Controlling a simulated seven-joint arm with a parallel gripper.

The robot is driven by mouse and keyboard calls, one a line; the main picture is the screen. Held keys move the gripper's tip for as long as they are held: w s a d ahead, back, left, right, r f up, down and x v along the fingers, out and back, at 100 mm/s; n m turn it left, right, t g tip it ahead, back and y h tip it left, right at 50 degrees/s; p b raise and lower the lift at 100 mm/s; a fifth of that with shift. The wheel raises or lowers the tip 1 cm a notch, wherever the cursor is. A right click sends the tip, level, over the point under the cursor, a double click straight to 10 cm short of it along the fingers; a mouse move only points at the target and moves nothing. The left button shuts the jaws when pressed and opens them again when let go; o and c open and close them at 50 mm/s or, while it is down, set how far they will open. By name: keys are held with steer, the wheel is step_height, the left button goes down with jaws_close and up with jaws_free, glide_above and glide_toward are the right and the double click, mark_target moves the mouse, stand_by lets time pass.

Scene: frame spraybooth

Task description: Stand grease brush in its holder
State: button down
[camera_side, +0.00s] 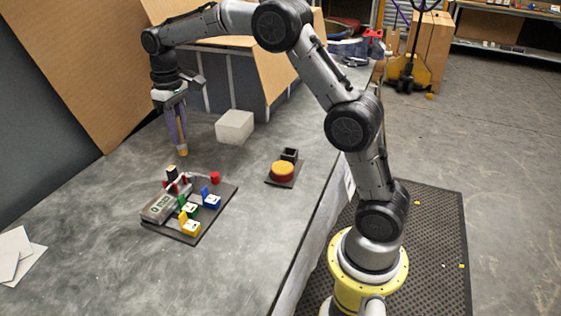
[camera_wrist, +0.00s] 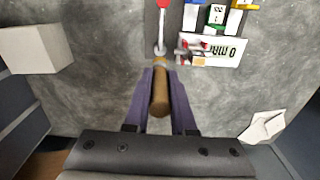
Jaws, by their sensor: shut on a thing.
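My gripper (camera_side: 181,143) points down above the left part of the table. Its purple fingers are shut on the grease brush (camera_side: 183,153), whose tan end shows at the fingertips. A small black square open-topped piece (camera_side: 290,154), which looks like the holder, stands on a dark base to the right of my gripper, well apart from the brush.
A dark board (camera_side: 188,232) with a display box, coloured blocks and a red-ended lever lies in front of my gripper. A white block (camera_side: 235,126) stands to its right. White sheets (camera_side: 13,262) lie at the left. Bare table separates the board from the tub.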

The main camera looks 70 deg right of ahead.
steer(key=s+d+r+m, duration=0.1)
steer(key=s+d+r, duration=0.1)
steer(key=s+d, duration=0.4)
steer(key=s+d+r, duration=0.2)
steer(key=s+d, duration=0.1)
steer(key=s, duration=0.5)
steer(key=s+d, duration=0.1)
steer(key=s, duration=1.7)
glide_above(285, 166)
steer(key=s+d, duration=0.3)
step_height(285, 166, down, 5)
steer(key=shift+m, duration=0.4)
steer(key=shift+w+d+f, duration=0.45)
steer(key=shift+w+f, duration=0.2)
steer(key=shift+f, duration=0.8)
steer(key=shift+w+d+f, duration=0.5)
steer(key=shift+w+f, duration=0.1)
steer(key=shift+f, duration=0.8)
steer(key=shift+w+d+f, duration=0.45)
steer(key=shift+w+f, duration=0.2)
steer(key=shift+f, duration=0.8)
steer(key=shift+f, duration=0.15)
steer(key=c, duration=0.8)
jaws_free()
steer(key=shift+o, duration=0.2)
